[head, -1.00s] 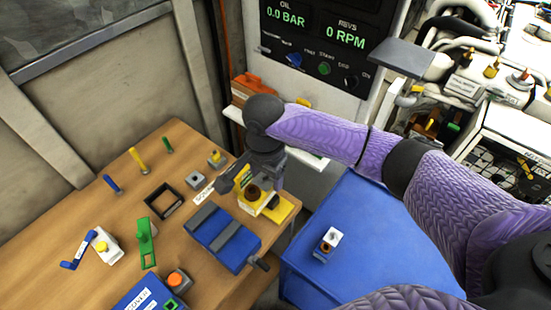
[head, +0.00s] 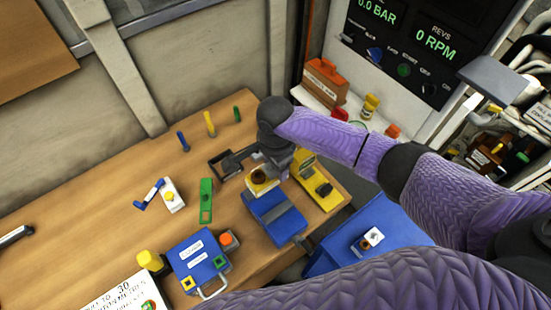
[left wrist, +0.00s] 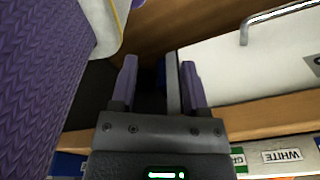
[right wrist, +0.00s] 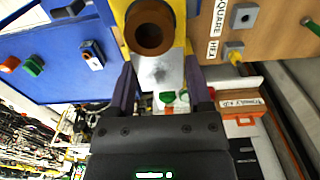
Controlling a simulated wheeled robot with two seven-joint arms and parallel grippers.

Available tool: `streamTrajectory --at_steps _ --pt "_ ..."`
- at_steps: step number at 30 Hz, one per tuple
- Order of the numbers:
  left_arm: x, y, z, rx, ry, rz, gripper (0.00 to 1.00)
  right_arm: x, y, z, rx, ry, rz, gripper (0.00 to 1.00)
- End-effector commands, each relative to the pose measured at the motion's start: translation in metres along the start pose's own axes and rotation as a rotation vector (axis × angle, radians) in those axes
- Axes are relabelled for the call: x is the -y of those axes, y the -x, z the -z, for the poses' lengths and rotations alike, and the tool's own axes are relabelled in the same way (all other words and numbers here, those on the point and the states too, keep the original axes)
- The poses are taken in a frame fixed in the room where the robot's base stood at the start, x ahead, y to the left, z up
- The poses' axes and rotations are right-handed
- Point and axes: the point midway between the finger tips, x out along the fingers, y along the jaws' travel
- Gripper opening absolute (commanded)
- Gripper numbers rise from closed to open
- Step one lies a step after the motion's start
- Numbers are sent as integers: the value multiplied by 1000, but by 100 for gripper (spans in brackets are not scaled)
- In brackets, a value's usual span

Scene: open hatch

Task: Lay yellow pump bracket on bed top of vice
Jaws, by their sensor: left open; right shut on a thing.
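The yellow pump bracket (head: 258,187), with a brown ring on it, is in my right gripper (head: 264,165) at the far end of the blue vice (head: 262,208). The vice stands on the bench with a dark grey strip across its top. Whether the bracket touches the vice cannot be told. In the right wrist view, the brown ring (right wrist: 150,28) sits just beyond the fingers (right wrist: 160,85), with a pale grey face between them. The gripper hides part of the bracket. My left gripper (left wrist: 160,85) shows only in its wrist view, open and empty.
A yellow fixture (head: 326,200) with a dark knob stands right of the vice. A black square frame (head: 222,163), a green bracket (head: 206,200) and a blue box (head: 192,258) lie left of it. A blue cabinet (head: 335,255) stands right of the bench.

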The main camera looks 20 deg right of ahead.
Motion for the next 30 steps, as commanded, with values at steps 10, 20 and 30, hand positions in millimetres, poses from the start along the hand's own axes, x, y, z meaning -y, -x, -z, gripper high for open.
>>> streamTrajectory --at_steps 10,20,30 --pt "1 -32 -4 3 -2 1 59 0 -51 0 2 0 0 0" --pt "0 -58 -7 6 -2 1 59 0 -93 0 1 0 0 0" --pt "1 -65 -9 8 -4 3 59 0 -108 0 0 1 0 0"
